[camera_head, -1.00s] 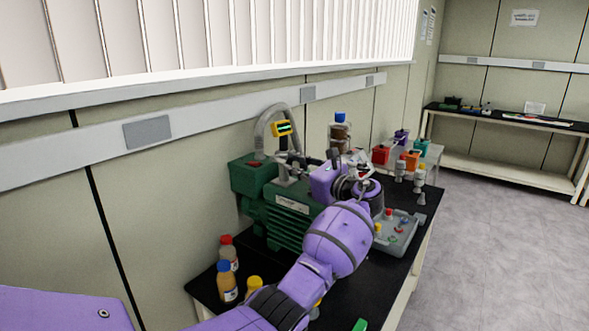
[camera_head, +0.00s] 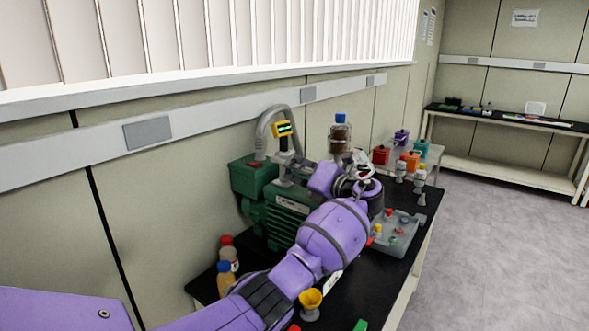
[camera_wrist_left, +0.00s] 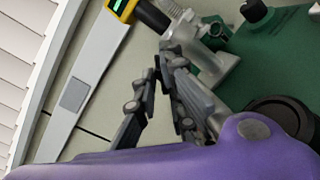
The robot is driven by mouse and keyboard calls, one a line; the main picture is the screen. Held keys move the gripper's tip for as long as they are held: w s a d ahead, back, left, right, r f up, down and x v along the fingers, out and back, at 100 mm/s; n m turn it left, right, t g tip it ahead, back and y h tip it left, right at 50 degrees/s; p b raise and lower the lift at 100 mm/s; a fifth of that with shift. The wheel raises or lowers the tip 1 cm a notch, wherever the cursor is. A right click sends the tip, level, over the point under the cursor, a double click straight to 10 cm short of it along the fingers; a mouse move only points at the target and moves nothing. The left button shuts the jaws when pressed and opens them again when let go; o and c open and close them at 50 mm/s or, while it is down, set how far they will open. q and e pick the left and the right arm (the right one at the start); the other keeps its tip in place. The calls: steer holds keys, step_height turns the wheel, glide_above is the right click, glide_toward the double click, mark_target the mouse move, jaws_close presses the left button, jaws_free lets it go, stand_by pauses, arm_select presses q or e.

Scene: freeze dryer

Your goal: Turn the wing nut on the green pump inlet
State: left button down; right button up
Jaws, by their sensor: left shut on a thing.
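The green pump (camera_head: 290,222) stands on the black bench, partly behind my left arm. Its grey metal inlet fitting (camera_head: 287,164) rises from the top, under a grey hose. The fitting also shows in the left wrist view (camera_wrist_left: 218,62). My left gripper (camera_wrist_left: 168,58) is at the fitting there, its dark fingers close together at the tips. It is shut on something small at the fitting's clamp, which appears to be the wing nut. The fingers cover most of the nut, so its angle cannot be told. My right gripper is not in view.
A yellow gauge (camera_head: 281,129) sits close above the inlet. A blue-capped brown bottle (camera_head: 340,137) and a grey tray (camera_head: 396,238) are right of the pump. Bottles (camera_head: 229,258) and a yellow funnel (camera_head: 310,299) stand near my forearm. The floor at right is clear.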

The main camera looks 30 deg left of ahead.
arm_select(q)
steer(key=m, duration=0.4)
steer(key=shift+r+m, duration=0.1)
steer(key=shift+m, duration=1.2)
steer(key=c, duration=1.8)
jaws_free()
